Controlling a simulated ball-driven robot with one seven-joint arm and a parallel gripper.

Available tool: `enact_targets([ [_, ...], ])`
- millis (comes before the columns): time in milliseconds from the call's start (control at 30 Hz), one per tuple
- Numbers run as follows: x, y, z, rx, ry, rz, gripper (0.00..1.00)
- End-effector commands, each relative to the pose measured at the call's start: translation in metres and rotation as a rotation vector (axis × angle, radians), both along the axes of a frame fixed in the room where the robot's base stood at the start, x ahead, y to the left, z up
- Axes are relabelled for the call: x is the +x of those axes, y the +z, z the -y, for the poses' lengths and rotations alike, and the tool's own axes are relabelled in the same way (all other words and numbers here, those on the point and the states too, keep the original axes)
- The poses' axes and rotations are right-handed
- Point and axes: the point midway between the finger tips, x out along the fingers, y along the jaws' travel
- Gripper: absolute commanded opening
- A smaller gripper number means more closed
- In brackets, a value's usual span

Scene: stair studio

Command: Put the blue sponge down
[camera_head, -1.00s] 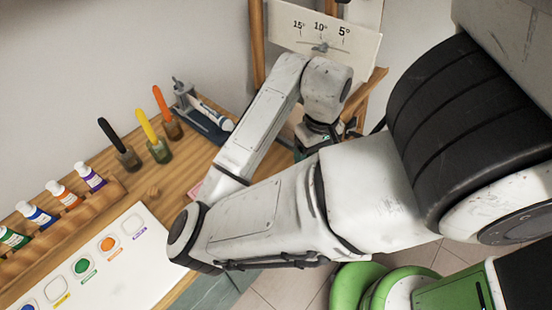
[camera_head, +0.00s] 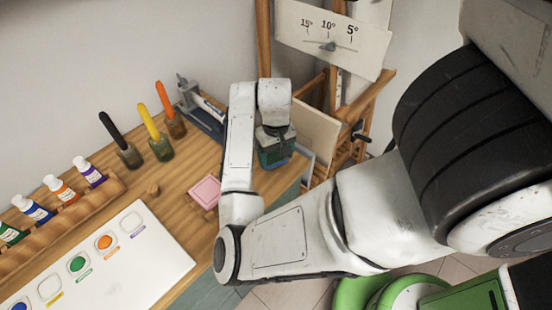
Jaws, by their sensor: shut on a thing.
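My gripper (camera_head: 276,150) points down over the right end of the wooden worktop, right of the pink block. I see it from above and behind, so its fingertips are hidden. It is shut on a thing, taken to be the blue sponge. A dark teal patch shows at the hand, but I cannot tell whether this is the sponge or part of the gripper. I also cannot tell the height above the wood.
A pink block (camera_head: 205,193) lies on the worktop (camera_head: 180,185). Brushes in jars (camera_head: 162,148), a blue-grey holder (camera_head: 203,118), paint bottles (camera_head: 90,174) and a white palette (camera_head: 150,255) stand left. An easel with an angle board (camera_head: 333,38) stands behind right.

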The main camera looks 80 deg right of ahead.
Motion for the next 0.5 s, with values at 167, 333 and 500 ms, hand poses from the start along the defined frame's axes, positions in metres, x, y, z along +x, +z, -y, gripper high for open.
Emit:
enact_targets([
  [167,0.0,-0.017,-0.001,0.001,0.001,0.0,0.43],
  [333,0.0,-0.019,0.0,-0.001,0.0,0.001,0.43],
  [500,-0.001,-0.021,0.0,-0.001,0.0,-0.001,0.43],
])
